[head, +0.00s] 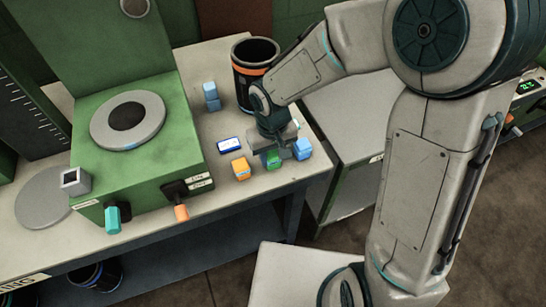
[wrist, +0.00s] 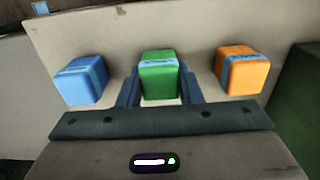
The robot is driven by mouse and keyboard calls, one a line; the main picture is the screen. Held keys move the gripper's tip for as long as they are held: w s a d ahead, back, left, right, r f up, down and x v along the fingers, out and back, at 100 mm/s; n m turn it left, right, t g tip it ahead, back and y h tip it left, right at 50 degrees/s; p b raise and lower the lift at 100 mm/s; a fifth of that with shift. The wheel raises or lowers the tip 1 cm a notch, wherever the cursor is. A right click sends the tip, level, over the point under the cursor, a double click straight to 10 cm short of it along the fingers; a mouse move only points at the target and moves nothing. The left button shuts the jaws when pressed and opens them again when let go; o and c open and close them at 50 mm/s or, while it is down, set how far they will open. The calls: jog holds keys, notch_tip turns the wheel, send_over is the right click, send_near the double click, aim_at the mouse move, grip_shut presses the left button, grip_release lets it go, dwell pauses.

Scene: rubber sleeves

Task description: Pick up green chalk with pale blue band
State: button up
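The green chalk with a pale blue band (wrist: 158,78) stands on the table in the middle of the wrist view, its band across the top. In the head view the green chalk (head: 273,160) is partly hidden by my gripper (head: 277,148). In the wrist view the fingers of my gripper (wrist: 160,88) are apart, one on each side of the green chalk. A narrow gap shows between the chalk and the fingers, so it is not clasped. I cannot tell how far down the fingers reach.
A blue block (wrist: 80,80) and an orange block with a blue band (wrist: 238,70) flank the green chalk, close to my fingers. A blue and white box (head: 229,145), stacked blue blocks (head: 211,97), a dark bin (head: 254,62) and a green machine (head: 135,150) stand around.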

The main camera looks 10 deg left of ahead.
aim_at(272, 153)
jog(key=c, duration=0.4)
jog(key=shift+o, duration=0.2)
jog(key=shift+w+r, duration=0.1)
jog(key=shift+r, duration=0.5)
notch_tip(272, 153, up, 3)
jog(key=s+d+r, duration=0.6)
jog(key=s+d, duration=0.1)
jog(key=d, duration=0.2)
jog(key=shift+s+r, duration=0.25)
jog(key=shift+r, duration=0.15)
